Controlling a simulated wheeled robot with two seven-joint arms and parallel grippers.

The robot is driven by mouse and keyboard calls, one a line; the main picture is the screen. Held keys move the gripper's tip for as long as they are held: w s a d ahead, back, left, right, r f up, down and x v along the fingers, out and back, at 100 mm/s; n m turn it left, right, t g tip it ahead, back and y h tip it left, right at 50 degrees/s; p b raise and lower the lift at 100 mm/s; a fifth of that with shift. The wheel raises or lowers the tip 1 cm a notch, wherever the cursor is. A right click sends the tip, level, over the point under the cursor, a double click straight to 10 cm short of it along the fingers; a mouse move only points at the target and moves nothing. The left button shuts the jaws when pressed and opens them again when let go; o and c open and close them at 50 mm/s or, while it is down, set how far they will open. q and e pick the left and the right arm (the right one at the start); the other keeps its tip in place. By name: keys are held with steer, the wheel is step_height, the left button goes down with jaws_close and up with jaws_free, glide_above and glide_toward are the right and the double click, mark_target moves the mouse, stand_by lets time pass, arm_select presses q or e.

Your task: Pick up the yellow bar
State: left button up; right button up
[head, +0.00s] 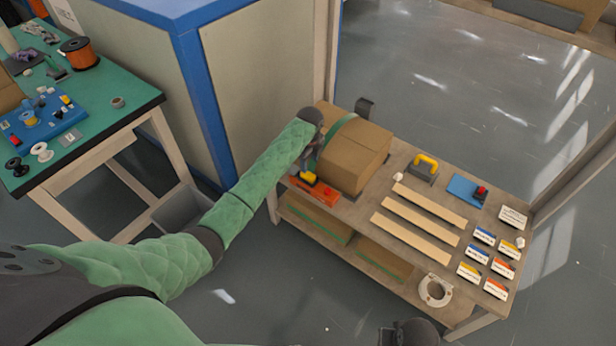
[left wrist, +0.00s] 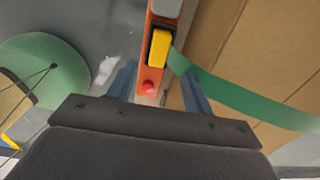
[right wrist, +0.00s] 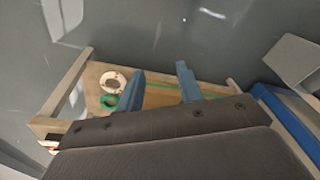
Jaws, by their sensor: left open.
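A yellow block (head: 308,178) sits on an orange tool (head: 318,190) at the near left end of the wooden workbench. In the left wrist view the yellow block (left wrist: 159,48) shows ahead, with a red button (left wrist: 150,87) on the same orange tool. My left gripper (head: 313,152) is above the tool, beside the cardboard box; its fingers (left wrist: 155,75) are apart with the tool in view between them. Whether they touch it I cannot tell. Another yellow piece, an arched handle (head: 427,160), stands on a grey block further right. My right gripper (right wrist: 160,70) is open and empty.
A cardboard box (head: 352,158) with green tape stands close beside the left gripper. Three pale wooden strips (head: 418,222) lie mid-bench. A green-topped table (head: 120,85) stands left.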

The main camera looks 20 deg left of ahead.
mark_target(309, 174)
arm_select(q)
steer(key=shift+f, duration=0.65)
step_height(309, 174, down, 4)
steer(key=shift+s+r+p, duration=0.1)
steer(key=shift+p, duration=0.75)
steer(key=shift+f, duration=0.65)
steer(key=c, duration=1.1)
arm_select(e)
step_height(309, 174, down, 8)
steer(key=shift+s+d, duration=0.25)
steer(key=shift+s, duration=0.1)
